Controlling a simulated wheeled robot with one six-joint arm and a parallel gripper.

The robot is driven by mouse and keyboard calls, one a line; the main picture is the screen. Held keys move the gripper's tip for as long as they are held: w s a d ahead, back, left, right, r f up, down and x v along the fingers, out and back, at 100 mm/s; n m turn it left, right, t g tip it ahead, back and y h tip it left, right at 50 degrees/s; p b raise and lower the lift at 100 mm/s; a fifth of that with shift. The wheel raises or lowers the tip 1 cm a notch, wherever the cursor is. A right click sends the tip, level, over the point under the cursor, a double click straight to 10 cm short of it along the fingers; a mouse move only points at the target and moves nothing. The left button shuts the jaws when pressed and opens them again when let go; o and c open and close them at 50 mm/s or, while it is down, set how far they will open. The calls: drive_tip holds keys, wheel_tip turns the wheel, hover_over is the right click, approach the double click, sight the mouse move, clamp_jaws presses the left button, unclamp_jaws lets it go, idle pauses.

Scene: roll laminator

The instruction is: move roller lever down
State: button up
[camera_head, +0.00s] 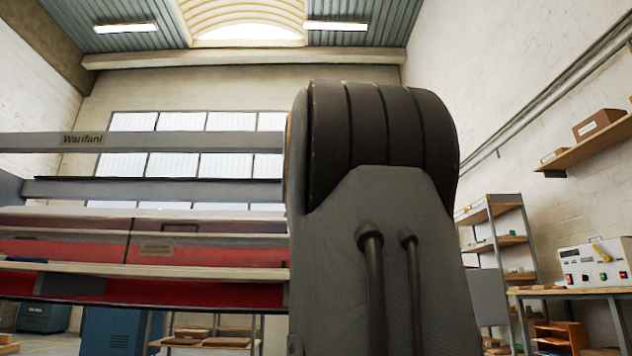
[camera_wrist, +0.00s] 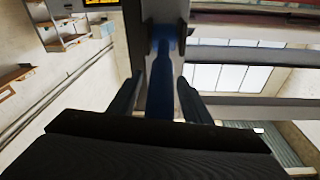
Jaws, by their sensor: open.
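The roller lever (camera_wrist: 161,90) shows in the wrist view as a blue handle. Its far end meets a grey end panel (camera_wrist: 165,12) of the laminator. My gripper (camera_wrist: 161,77) is open, with one dark finger on each side of the lever and a gap visible on both sides. The lever's near end is hidden behind my dark gripper body. In the head view, the laminator (camera_head: 150,190) has grey crossbars and red parts at left. My large grey arm hides its right end, so the lever and gripper do not show there.
At right in the head view are a metal shelf rack (camera_head: 492,240), a wall shelf with boxes (camera_head: 590,145) and a bench with a white control box (camera_head: 595,264). The laminator's crossbars (camera_wrist: 255,55) run close on the right in the wrist view.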

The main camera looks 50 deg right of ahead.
drive_tip(key=b+v, duration=0.1)
drive_tip(key=v, duration=0.7)
drive_tip(key=shift+w+d, duration=0.1)
idle(0.4)
